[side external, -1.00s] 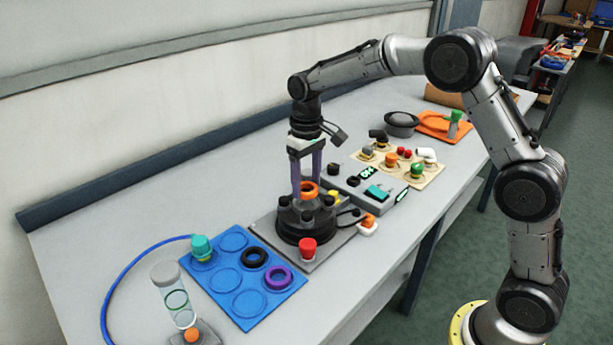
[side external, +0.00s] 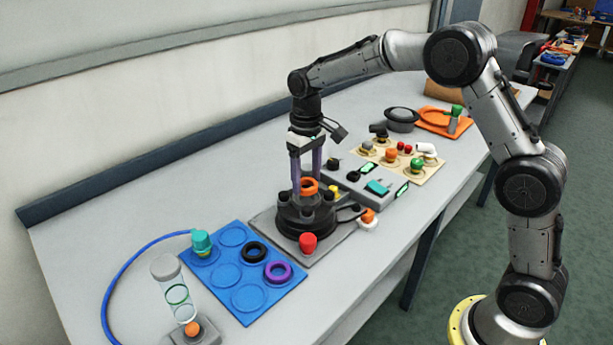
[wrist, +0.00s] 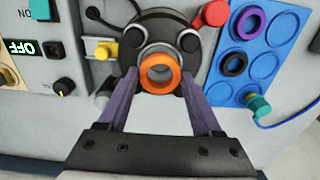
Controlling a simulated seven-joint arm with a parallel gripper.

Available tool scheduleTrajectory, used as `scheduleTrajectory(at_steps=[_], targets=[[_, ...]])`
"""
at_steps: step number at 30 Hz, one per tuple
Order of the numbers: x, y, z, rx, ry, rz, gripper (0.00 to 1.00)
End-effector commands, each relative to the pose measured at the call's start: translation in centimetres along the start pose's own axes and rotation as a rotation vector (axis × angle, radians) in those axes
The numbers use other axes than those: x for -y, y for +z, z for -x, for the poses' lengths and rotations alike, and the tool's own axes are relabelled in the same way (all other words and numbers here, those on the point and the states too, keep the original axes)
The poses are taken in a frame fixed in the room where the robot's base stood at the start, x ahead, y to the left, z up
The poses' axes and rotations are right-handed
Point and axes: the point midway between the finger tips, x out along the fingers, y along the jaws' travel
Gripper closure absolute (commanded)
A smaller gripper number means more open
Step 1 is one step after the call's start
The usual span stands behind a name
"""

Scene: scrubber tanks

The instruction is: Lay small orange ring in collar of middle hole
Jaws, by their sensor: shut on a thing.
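The small orange ring (wrist: 160,73) is held between the two purple fingers of my gripper (wrist: 160,76). In the side view the orange ring (side external: 309,186) sits at the top of the black round tank fixture (side external: 305,216), between the fingertips of my gripper (side external: 306,184). In the wrist view the ring lies over the middle of the fixture (wrist: 135,30), in front of a pale ringed opening. I cannot tell whether it touches the collar, which it largely hides.
A blue tray (side external: 228,272) with a black ring (side external: 254,252) and a purple ring (side external: 278,271) lies to the left. A red knob (side external: 308,242) stands in front of the fixture. A grey control box (side external: 366,185) is close on the right.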

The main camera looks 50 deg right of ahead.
Motion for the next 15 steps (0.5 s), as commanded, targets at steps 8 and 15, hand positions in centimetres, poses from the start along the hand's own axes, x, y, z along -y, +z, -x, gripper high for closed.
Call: scheduleTrajectory(at_steps=[8,15], targets=[[0.0,0.02,-0.35,0.001,0.0,0.0,1.0],[0.0,0.05,-0.97,0.001,0.0,0.0,1.0]])
